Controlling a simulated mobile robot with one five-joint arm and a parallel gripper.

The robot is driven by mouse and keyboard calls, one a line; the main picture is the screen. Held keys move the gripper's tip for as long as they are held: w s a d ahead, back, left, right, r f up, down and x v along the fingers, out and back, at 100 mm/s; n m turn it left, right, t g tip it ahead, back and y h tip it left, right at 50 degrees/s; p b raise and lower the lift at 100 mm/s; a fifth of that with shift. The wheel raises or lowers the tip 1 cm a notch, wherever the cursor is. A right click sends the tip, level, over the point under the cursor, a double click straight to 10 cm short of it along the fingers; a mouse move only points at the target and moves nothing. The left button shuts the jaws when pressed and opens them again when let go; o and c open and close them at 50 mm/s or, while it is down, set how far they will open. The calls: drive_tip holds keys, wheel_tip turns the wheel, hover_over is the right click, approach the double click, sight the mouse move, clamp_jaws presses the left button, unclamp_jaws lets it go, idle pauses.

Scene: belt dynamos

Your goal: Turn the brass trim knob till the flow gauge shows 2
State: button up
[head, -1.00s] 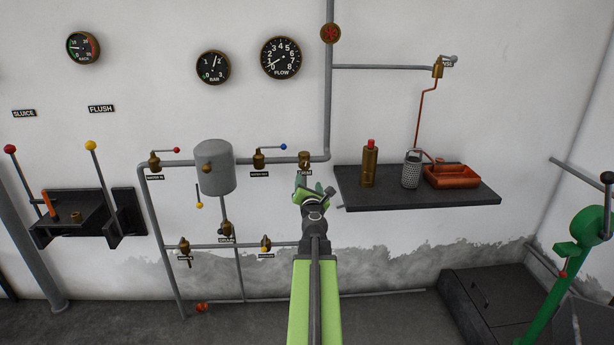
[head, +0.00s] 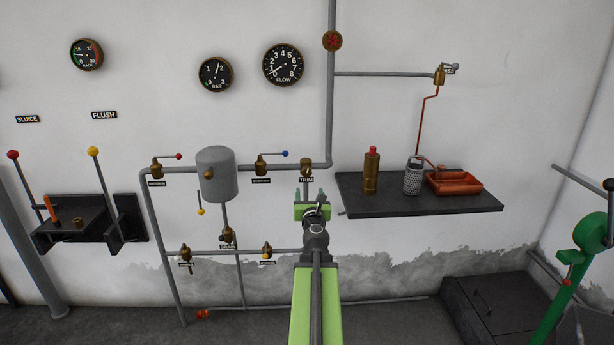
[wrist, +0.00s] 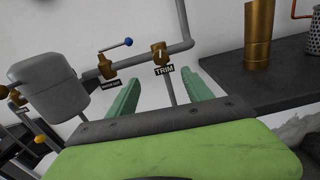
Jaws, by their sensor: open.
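The brass trim knob (head: 306,164) sits on the pipe at the wall, above a TRIM label. In the wrist view the knob (wrist: 160,53) shows a pale mark that looks about upright. My gripper (head: 310,194) is open and empty, just below and in front of the knob. Its two green fingers (wrist: 169,76) stand apart in the wrist view, with the TRIM label beyond the gap between them. It does not touch the knob. The round flow gauge (head: 284,65) hangs above; its needle points to the lower left, near the low end of the scale.
A blue-ended valve lever (head: 273,158) is left of the knob, and a grey tank (head: 216,173) further left. A dark shelf (head: 410,205) at right bears a brass bottle (head: 371,172), a perforated can (head: 413,177) and an orange tray (head: 454,183).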

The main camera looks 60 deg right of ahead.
sight(307, 173)
drive_tip(key=x, duration=1.7)
drive_tip(key=shift+w, duration=0.1)
clamp_jaws()
drive_tip(key=m, duration=0.4)
drive_tip(key=shift+f+m, duration=0.1)
drive_tip(key=shift+m, duration=0.3)
unclamp_jaws()
